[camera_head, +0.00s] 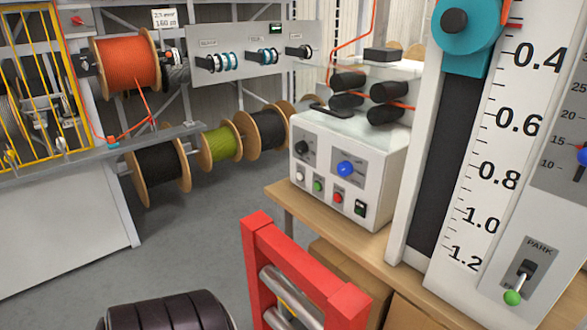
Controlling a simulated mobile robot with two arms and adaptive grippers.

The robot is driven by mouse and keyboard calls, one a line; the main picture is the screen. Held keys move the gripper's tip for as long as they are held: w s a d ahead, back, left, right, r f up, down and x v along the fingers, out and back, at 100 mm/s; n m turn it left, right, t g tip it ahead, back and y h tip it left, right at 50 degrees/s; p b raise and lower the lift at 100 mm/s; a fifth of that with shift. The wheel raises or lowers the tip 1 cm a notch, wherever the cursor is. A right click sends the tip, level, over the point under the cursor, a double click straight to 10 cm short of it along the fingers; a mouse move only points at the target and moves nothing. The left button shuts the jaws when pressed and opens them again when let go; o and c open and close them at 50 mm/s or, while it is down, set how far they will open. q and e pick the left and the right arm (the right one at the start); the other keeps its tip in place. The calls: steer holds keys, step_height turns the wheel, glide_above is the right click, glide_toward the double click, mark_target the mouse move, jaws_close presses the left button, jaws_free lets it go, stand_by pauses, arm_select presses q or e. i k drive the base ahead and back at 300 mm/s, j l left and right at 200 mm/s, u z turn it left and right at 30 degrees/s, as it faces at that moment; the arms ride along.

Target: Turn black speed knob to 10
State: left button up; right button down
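A white control box (345,172) stands on a wooden bench right of the middle. Below are a white button (300,176), a green button (318,186), a red button (337,197) and a black switch (360,208). Neither gripper is in view.
A tall white scale (500,150) with a PARK lever (520,280) stands at the right. A red frame with metal rollers (258,265) stands in front of the wooden bench (300,212). Cable reels line the back left. Grey floor (200,230) is clear in the middle.

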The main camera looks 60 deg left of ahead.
mark_target(302, 147)
steer(key=u, duration=1.6)
